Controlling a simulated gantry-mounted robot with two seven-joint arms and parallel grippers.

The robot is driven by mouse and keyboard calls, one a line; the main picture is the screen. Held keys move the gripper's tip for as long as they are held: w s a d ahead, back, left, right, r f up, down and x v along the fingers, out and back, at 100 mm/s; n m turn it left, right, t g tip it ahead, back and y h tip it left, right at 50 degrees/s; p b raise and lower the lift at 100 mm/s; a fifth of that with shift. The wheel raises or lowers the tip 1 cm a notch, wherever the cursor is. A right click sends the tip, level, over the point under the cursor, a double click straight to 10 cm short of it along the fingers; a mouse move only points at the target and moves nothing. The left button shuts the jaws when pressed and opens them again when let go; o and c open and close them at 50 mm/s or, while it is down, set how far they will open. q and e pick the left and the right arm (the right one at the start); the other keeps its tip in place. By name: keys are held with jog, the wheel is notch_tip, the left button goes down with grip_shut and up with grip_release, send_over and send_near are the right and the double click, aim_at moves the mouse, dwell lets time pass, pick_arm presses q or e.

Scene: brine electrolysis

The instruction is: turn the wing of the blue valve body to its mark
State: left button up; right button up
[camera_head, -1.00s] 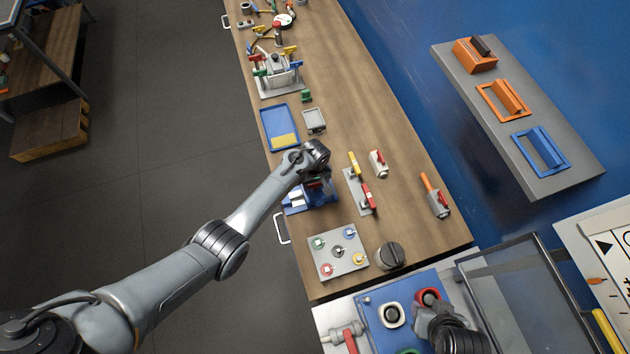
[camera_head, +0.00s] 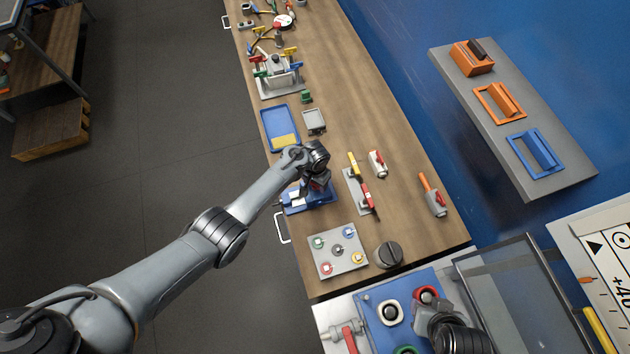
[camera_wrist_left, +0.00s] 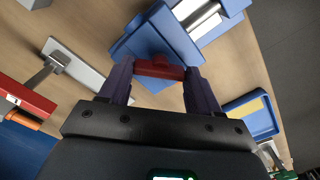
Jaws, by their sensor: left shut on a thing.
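The blue valve body (camera_head: 298,205) sits on the wooden bench below my left wrist in the head view, partly hidden by it. It also shows in the left wrist view (camera_wrist_left: 150,38), next to a blue mount with a pale metal cylinder (camera_wrist_left: 196,16). Its red wing (camera_wrist_left: 160,68) lies between my fingers, crosswise. My left gripper (camera_wrist_left: 160,84) is shut on the wing, a finger at each end. In the head view my left gripper (camera_head: 319,186) is partly hidden by its wrist. The mark cannot be made out. My right gripper (camera_head: 440,318) is over a blue panel; its fingertips are unclear.
A grey plate with a red and yellow handle (camera_head: 362,190) stands just right of the valve. A blue tray (camera_head: 268,124) lies behind it. A grey plate with several coloured knobs (camera_head: 325,266) and a dark round knob (camera_head: 389,254) are in front.

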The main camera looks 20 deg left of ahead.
pick_arm(q)
jog(key=m, duration=0.3)
jog(key=shift+m, duration=2.3)
jog(key=o, duration=1.1)
jog(key=shift+c, duration=0.2)
jog(key=shift+r, duration=0.1)
notch_tip(320, 180, up, 11)
jog(key=p, duration=0.2)
jog(key=shift+f+p, duration=0.2)
jog(key=shift+p, duration=0.2)
